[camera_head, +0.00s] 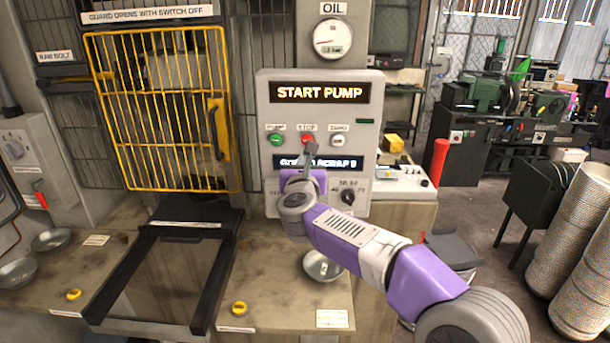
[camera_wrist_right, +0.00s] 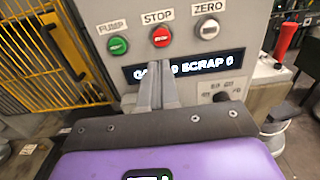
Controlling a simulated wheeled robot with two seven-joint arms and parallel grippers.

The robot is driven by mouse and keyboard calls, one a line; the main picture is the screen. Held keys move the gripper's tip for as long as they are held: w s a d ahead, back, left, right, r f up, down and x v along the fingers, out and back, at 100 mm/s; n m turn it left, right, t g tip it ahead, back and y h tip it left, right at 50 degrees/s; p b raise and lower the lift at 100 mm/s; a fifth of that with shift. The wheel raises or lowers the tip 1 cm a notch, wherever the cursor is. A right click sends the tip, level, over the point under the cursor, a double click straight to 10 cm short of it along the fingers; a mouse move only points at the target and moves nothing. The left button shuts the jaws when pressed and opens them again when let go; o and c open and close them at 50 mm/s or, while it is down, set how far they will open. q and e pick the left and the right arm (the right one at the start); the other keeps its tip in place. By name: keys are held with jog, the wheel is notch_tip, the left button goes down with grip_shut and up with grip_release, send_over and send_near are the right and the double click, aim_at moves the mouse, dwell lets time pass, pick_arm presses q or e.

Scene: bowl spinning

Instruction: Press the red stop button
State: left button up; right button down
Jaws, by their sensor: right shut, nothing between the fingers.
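The red stop button (camera_head: 307,140) sits on the grey control panel (camera_head: 262,115) under a "STOP" label, between the green pump button (camera_head: 275,140) and the white zero button (camera_head: 338,141). In the right wrist view the red button (camera_wrist_right: 160,36) shows just above my fingers. My right gripper (camera_head: 313,147) is shut and empty, its fingertips pointing up at the panel close below the red button. In the right wrist view its closed fingertips (camera_wrist_right: 155,66) are over the lower display's edge; I cannot tell whether they touch. My left gripper is not in view.
The panel's upper display (camera_head: 320,92) reads "START PUMP". A lower display (camera_head: 345,163) is partly hidden by my gripper. A black knob (camera_head: 348,197) is at lower right. A yellow guard (camera_head: 160,110) stands left, and a metal bowl (camera_head: 322,266) lies on the bench below.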

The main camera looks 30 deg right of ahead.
jog(key=v, duration=0.3)
jog(key=shift+s, duration=0.1)
dwell(0.8)
